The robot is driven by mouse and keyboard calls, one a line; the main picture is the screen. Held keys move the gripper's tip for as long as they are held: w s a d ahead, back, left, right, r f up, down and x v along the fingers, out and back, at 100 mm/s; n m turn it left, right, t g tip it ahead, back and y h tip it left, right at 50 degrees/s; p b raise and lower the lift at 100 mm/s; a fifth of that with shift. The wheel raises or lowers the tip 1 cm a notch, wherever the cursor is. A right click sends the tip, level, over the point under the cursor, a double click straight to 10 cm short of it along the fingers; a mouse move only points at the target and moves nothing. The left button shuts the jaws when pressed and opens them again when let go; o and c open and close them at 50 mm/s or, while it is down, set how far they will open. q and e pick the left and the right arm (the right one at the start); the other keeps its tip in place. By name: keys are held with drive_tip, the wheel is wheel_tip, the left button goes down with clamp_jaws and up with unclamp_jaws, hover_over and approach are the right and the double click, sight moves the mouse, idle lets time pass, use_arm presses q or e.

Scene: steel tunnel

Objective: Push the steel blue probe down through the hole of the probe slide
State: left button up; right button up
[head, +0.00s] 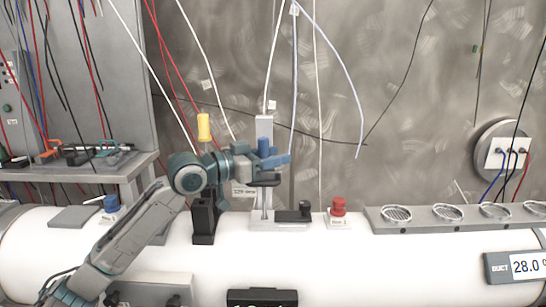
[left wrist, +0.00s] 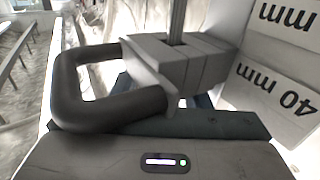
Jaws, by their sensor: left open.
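The probe slide (head: 264,195) stands upright on the white duct, with a grey post rising above my gripper. A short blue piece (head: 264,146), which looks like the top of the steel blue probe, shows in front of the post. My left gripper (head: 276,162) is open at the slide, just below this blue piece. Whether its fingers touch the slide or probe cannot be told. In the left wrist view, a grey block (left wrist: 190,62) with a dark loop handle (left wrist: 70,85) sits on an upright rod. The probe's lower part and the hole are hidden. My right gripper is out of view.
A black holder (head: 204,222) stands left of the slide, and a yellow piece (head: 204,127) shows above my wrist. A red button (head: 338,206) and a plate with several round vents (head: 450,224) lie to the right. Loose cables hang behind. A scale plate (left wrist: 275,92) reads 40 mm.

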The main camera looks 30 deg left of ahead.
use_arm(q)
drive_tip(key=shift+a+r, duration=0.1)
drive_tip(key=shift+a, duration=0.05)
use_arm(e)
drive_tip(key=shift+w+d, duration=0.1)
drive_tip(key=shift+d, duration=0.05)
